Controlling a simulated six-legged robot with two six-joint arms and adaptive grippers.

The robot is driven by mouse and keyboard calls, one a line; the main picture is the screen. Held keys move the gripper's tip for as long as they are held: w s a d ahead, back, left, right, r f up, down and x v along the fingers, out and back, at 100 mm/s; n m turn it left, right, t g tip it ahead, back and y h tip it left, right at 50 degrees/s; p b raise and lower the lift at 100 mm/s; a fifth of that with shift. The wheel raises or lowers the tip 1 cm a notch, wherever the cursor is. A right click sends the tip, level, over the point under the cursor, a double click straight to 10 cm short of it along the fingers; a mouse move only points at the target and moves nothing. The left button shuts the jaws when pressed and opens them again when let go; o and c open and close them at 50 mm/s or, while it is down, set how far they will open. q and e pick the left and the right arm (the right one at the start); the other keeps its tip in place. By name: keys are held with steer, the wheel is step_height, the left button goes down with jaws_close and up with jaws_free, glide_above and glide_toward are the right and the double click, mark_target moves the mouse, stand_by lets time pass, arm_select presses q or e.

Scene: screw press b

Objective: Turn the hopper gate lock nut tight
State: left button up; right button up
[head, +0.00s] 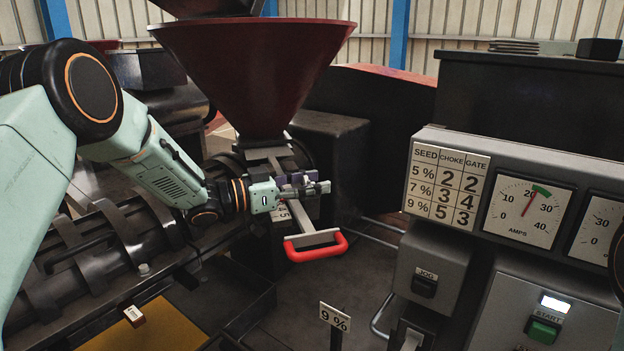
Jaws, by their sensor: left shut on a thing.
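My left gripper (304,187) reaches in from the left to the hopper gate, below the dark red hopper (257,72). It is shut on a small part there, which I take to be the lock nut; the fingers hide most of it. The gate's flat metal slide (303,218) comes out under the gripper and ends in a red handle (316,246). A purple piece (296,176) shows just behind the fingers. I cannot see whether the nut is tight. My right gripper is not in view.
A control panel with a seed, choke and gate chart (446,189), an amps gauge (528,211) and a green start button (541,331) stands at the right. The ribbed press barrel (95,255) lies at the left.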

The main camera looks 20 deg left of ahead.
arm_select(q)
steer(key=shift+a+r+m+g+h+b, duration=0.1)
steer(key=shift+m+g+h+b, duration=0.15)
steer(key=shift+m+g+h, duration=0.7)
steer(key=shift+m+g+h+b, duration=0.3)
steer(key=shift+m+g, duration=0.35)
steer(key=shift+g, duration=0.6)
steer(key=shift+r+m+g+h, duration=0.25)
steer(key=shift+m+g, duration=0.15)
steer(key=shift+g, duration=0.2)
steer(key=o, duration=1.1)
steer(key=shift+s+a+f, duration=0.1)
steer(key=shift+f, duration=0.05)
steer(key=shift+o, duration=0.5)
steer(key=shift+f, duration=0.1)
steer(key=v, duration=1.2)
